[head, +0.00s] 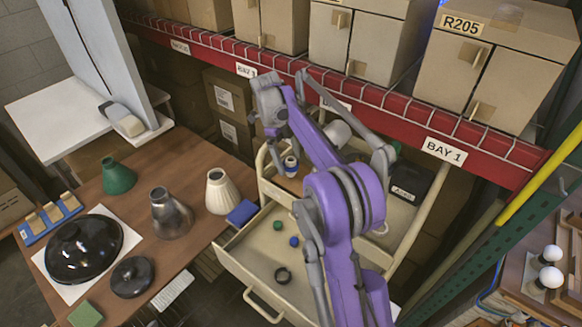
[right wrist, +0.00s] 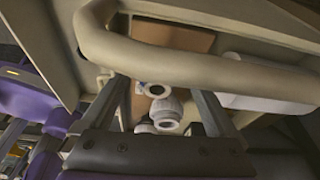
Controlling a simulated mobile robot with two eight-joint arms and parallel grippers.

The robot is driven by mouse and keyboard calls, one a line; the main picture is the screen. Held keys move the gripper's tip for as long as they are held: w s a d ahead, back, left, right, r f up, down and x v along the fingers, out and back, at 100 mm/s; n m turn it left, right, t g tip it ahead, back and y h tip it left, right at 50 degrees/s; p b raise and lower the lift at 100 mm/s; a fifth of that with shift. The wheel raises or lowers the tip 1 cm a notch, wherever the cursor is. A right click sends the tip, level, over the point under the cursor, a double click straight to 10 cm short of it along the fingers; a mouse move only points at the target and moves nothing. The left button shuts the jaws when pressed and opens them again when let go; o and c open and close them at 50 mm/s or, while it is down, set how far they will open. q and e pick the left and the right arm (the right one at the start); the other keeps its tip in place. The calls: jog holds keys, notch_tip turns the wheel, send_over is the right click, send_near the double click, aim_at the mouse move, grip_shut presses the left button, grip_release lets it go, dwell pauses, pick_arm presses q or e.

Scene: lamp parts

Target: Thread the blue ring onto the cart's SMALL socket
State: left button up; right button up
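A small white socket (head: 291,170) stands on the cart's upper shelf in the head view, with a blue band (head: 290,161) at its upper part. I cannot tell whether this band is a loose ring around it. In the right wrist view a small white socket mouth (right wrist: 158,90) and a larger white socket (right wrist: 166,114) show between my fingers. A small round blue piece (head: 293,241) lies in the open drawer. My right gripper (head: 270,112) is above the cart's left end; its fingers are apart and empty in the right wrist view (right wrist: 162,92). My left gripper is out of view.
The cart's rail (right wrist: 190,62) crosses close in front of my right fingers. The open drawer (head: 246,262) holds a green piece (head: 278,225) and a black ring (head: 283,275). Lamp shades, including a cream one (head: 221,192), crowd the brown table (head: 135,205). A red shelf beam (head: 400,118) runs behind.

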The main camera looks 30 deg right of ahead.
jog(key=v, duration=1)
jog(key=shift+w+r, duration=0.15)
jog(key=shift+r, duration=0.2)
